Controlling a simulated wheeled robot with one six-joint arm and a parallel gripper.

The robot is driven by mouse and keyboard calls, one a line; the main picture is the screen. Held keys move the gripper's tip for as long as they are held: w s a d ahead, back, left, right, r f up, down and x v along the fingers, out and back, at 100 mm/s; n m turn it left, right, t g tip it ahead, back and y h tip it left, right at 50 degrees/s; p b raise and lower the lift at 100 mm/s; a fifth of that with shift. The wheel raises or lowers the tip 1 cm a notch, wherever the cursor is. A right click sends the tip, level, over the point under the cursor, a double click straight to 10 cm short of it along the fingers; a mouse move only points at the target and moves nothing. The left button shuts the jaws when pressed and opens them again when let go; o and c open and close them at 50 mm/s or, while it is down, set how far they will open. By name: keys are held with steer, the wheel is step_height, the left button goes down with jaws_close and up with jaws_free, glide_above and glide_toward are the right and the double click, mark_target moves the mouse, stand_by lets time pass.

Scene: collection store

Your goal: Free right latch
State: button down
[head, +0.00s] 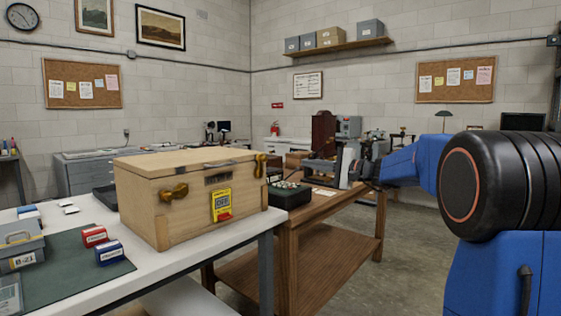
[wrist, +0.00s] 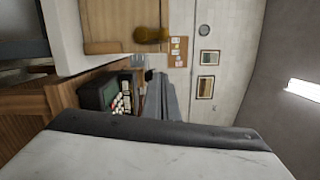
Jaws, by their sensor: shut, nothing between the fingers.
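A wooden crate (head: 150,215) with a lid stands on the white table. Its right brass latch (head: 259,165) sits high on the front near the right corner and looks upright. Its left brass latch (head: 174,192) lies more sideways. The crate (wrist: 108,22) and what looks like the right latch (wrist: 150,35) also show in the wrist view, turned on its side. My gripper (head: 308,169) is shut and empty, right of the crate and apart from the latch in the picture. Its fingertips are small in the head view; a pale gripper part fills the bottom of the wrist view.
A yellow label with a red tag (head: 221,205) is on the crate front. A black tray of small pieces (head: 290,194) sits on the wooden bench (head: 330,207) below my gripper. Red and blue boxes (head: 109,252) lie on the green mat (head: 60,275) at left.

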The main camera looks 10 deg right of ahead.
steer(key=shift+w+a, duration=0.1)
steer(key=w+a, duration=0.5)
steer(key=a, duration=0.5)
steer(key=shift+a+r, duration=0.15)
steer(key=shift+r, duration=0.25)
steer(key=shift+s+a+r+n, duration=0.15)
steer(key=shift+a+n, duration=0.05)
steer(key=shift+n, duration=0.4)
stand_by(0.3)
steer(key=s+a+f+n+h, duration=0.2)
steer(key=s+a+n, duration=0.2)
steer(key=n, duration=1)
steer(key=shift+s+a+f+n+h, duration=0.2)
steer(key=shift+a+n+h, duration=0.1)
steer(key=shift+a, duration=0.65)
